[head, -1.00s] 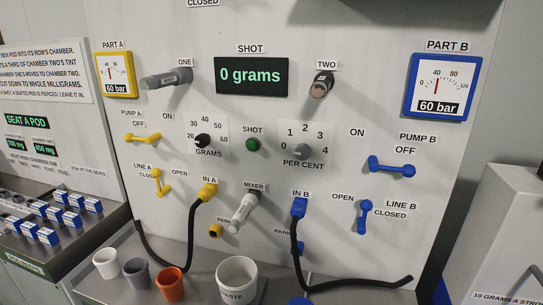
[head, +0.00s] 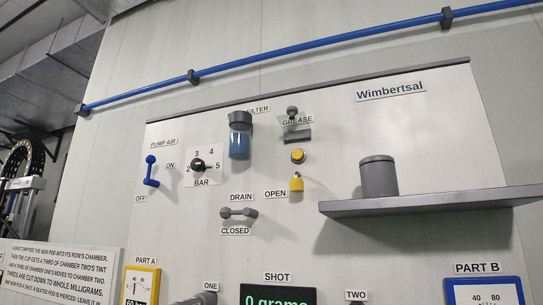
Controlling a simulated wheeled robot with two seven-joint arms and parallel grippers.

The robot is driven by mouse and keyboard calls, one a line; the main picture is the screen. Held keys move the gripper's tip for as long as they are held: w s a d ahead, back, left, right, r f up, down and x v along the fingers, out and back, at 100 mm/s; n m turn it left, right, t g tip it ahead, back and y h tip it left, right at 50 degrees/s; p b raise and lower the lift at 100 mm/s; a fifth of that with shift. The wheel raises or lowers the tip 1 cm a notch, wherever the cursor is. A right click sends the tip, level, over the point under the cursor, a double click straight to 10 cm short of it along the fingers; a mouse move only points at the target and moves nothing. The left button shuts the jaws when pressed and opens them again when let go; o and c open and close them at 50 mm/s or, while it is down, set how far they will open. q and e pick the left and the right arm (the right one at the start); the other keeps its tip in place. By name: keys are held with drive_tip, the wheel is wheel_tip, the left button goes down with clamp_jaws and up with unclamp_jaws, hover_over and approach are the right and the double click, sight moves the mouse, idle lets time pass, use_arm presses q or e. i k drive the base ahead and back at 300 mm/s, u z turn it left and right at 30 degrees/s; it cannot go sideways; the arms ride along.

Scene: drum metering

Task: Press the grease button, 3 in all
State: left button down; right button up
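The GREASE label (head: 299,120) is on the upper wall panel, in the middle of the head view. A dark grey fitting (head: 297,135) sits at the label and partly covers it. A round yellow button (head: 298,156) is just below that fitting. A yellow valve-like part (head: 296,184) is under the button, beside the OPEN label (head: 275,194). I cannot tell whether the button is pushed in. Neither of my grippers is in view.
A filter (head: 240,137) with a blue bowl hangs left of the button. A grey shelf (head: 435,203) juts out at the right with a grey canister (head: 378,177) on it. A pump air lever (head: 151,171), bar dial (head: 198,165) and drain lever (head: 238,212) are left.

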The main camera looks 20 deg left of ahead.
sight(298, 155)
drive_tip(key=u, duration=0.95)
drive_tip(key=k, duration=0.65)
drive_tip(key=z, duration=1.25)
drive_tip(key=i, duration=0.5)
